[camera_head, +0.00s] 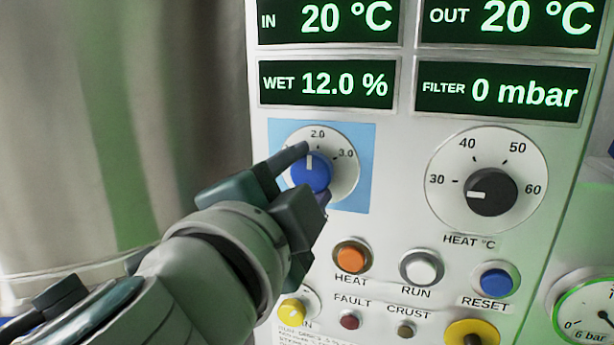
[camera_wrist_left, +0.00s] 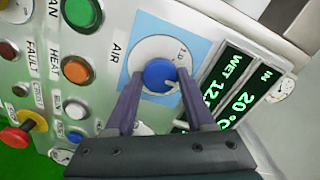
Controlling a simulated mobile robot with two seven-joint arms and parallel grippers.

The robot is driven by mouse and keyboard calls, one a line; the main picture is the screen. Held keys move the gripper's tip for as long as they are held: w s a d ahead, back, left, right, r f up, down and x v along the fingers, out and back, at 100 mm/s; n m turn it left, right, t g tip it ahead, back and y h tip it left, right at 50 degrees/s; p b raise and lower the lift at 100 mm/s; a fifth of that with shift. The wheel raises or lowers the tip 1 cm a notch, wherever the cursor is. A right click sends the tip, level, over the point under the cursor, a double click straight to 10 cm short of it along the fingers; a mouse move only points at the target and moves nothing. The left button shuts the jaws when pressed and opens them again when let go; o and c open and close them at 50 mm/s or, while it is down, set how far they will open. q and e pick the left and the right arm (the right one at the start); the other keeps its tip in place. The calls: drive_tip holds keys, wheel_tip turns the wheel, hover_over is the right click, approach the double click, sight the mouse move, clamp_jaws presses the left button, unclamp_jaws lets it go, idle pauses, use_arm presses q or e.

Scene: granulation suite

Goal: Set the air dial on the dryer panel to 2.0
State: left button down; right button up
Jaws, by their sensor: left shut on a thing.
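The air dial is a blue knob (camera_head: 314,178) on a white round scale within a light blue square, on the dryer panel (camera_head: 390,150). Its white pointer aims up, close to the 2.0 mark; I cannot tell whether it is exactly on it. The 3.0 mark shows to the right. My left gripper (camera_head: 308,170) is shut on the knob from the lower left. The left wrist view shows the blue knob (camera_wrist_left: 158,74) between the two fingers (camera_wrist_left: 158,84), below the 1.0 mark; the other marks are hidden there. My right gripper is out of view.
The heat dial (camera_head: 490,192) sits right of the air dial. Below are the orange heat button (camera_head: 352,256), white run button (camera_head: 421,267) and blue reset button (camera_head: 497,281). Displays (camera_head: 325,85) lie above. A pressure gauge (camera_head: 590,310) is at lower right.

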use_arm(q)
drive_tip(key=shift+c, duration=1.3)
unclamp_jaws()
drive_tip(key=b+v, duration=0.1)
drive_tip(key=v, duration=0.9)
drive_tip(key=shift+b, duration=0.4)
drive_tip(key=shift+r, duration=0.1)
